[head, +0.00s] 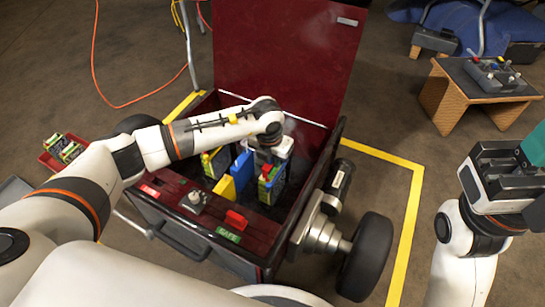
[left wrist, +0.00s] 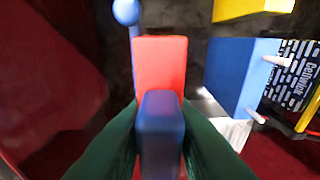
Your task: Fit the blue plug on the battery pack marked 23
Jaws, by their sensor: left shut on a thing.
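My left gripper (left wrist: 160,140) is shut on a blue plug (left wrist: 160,115), held between its dark green fingers. A red block (left wrist: 160,62) lies directly beyond the plug in the left wrist view; I cannot tell whether they touch. In the head view my left arm reaches into the open red box, where its fingers are hidden. Below the hand stands a pack (head: 270,185) with red, green and yellow parts. Another pack (head: 214,162) stands to its left. No 23 is readable. My right gripper (head: 500,185) is at the right, its teal fingers partly cut off.
Blue (head: 242,163) and yellow (head: 226,188) blocks stand between the packs. The box front (head: 160,195) carries a knob (head: 194,200) and a red switch (head: 235,219). The raised lid (head: 285,50) stands behind. A small table (head: 485,85) is at the back right.

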